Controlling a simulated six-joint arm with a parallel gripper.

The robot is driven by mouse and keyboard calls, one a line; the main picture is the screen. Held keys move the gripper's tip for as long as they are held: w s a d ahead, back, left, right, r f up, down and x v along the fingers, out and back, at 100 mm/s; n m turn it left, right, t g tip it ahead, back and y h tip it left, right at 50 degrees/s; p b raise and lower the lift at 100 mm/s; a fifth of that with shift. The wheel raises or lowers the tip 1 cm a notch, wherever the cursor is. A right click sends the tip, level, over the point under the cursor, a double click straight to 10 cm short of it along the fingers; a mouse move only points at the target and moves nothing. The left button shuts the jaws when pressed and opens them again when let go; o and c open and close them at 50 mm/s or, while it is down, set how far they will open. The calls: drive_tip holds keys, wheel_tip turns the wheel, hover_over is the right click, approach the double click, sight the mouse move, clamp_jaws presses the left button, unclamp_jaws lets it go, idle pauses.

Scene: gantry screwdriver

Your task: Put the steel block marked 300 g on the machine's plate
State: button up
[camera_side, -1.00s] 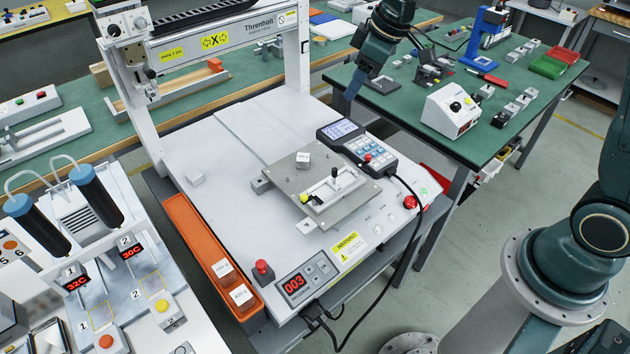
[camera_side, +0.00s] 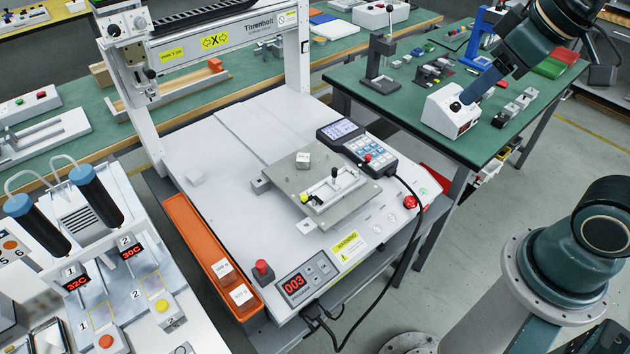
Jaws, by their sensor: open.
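The machine's grey plate (camera_side: 285,181) sits on the white machine bed. A small light block with a label (camera_side: 303,160) stands on the plate's far part, beside a clamp fixture (camera_side: 333,190). Two more labelled blocks lie in the orange tray at the machine's left edge: one farther back (camera_side: 222,268) and one nearer (camera_side: 240,295). The labels are too small to read, so I cannot tell which is marked 300 g. My gripper (camera_side: 476,90) is at the upper right, over the green bench by a white box. It is open, away from all three blocks; its fingers are hard to separate.
A keypad pendant (camera_side: 357,148) lies on the bed behind the plate, its black cable looping down the right side. The gantry frame (camera_side: 295,60) rises at the back. A white box with a red display (camera_side: 450,112) stands below my gripper. The bed's left part is mostly clear.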

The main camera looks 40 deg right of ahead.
drive_tip(key=shift+m, duration=0.7)
drive_tip(key=s, duration=0.3)
drive_tip(key=s+f, duration=0.1)
drive_tip(key=s, duration=0.1)
drive_tip(key=shift+s+d, duration=0.15)
drive_tip(key=shift+d, duration=0.1)
